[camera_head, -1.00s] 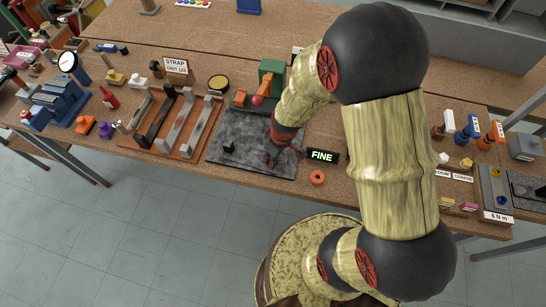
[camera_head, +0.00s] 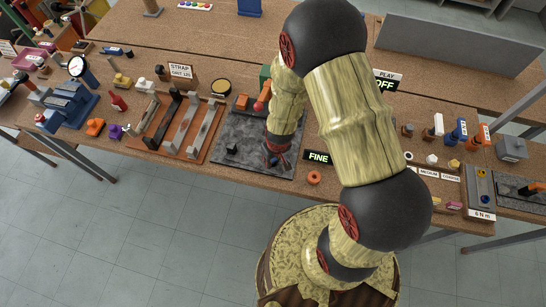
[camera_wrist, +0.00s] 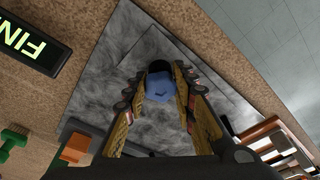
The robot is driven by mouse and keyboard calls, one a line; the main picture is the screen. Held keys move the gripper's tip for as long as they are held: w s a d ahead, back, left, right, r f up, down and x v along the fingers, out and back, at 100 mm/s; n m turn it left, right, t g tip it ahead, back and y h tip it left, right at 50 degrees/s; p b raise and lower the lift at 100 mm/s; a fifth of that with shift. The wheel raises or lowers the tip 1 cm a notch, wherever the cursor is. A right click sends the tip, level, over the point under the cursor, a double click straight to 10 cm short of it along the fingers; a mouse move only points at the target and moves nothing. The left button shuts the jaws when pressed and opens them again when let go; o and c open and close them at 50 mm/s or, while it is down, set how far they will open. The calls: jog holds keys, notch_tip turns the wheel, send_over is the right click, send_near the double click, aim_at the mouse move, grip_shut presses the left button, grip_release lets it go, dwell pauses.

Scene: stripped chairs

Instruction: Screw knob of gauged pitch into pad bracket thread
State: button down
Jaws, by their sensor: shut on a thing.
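My gripper (camera_wrist: 160,92) is shut on a blue faceted knob (camera_wrist: 160,86), which sits between the two fingertips. A black round part (camera_wrist: 158,68) shows just beyond the knob; I cannot tell whether it belongs to the knob or to something below it. The thread is hidden. In the head view my gripper (camera_head: 277,158) points down at the right part of a grey mottled slab (camera_head: 255,128), and the knob is too small to make out. A small black block (camera_head: 232,148) stands on the slab to the left of my gripper; I cannot tell if it is the pad bracket.
A lit FINE sign (camera_head: 318,157) and an orange ring (camera_head: 314,177) lie right of the slab. The slab's front left is mostly clear.

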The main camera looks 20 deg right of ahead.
aim_at(274, 162)
jog(key=shift+r+m+p, duration=0.15)
jog(key=shift+m+p, duration=0.35)
jog(key=shift+p, duration=0.4)
jog(key=shift+m+p, duration=0.4)
jog(key=shift+p, duration=0.25)
jog(key=shift+h+p, duration=0.3)
jog(key=shift+p, duration=0.05)
jog(key=c, duration=1.4)
grip_release()
jog(key=shift+m, duration=0.3)
jog(key=shift+s+a+r, duration=0.1)
jog(key=shift+s+r, duration=0.1)
jog(key=shift+r, duration=1)
jog(key=shift+s+r, duration=0.2)
jog(key=shift+r, duration=0.95)
jog(key=shift+s+a+r, duration=0.1)
jog(key=shift+s+r, duration=0.1)
jog(key=shift+r, duration=1)
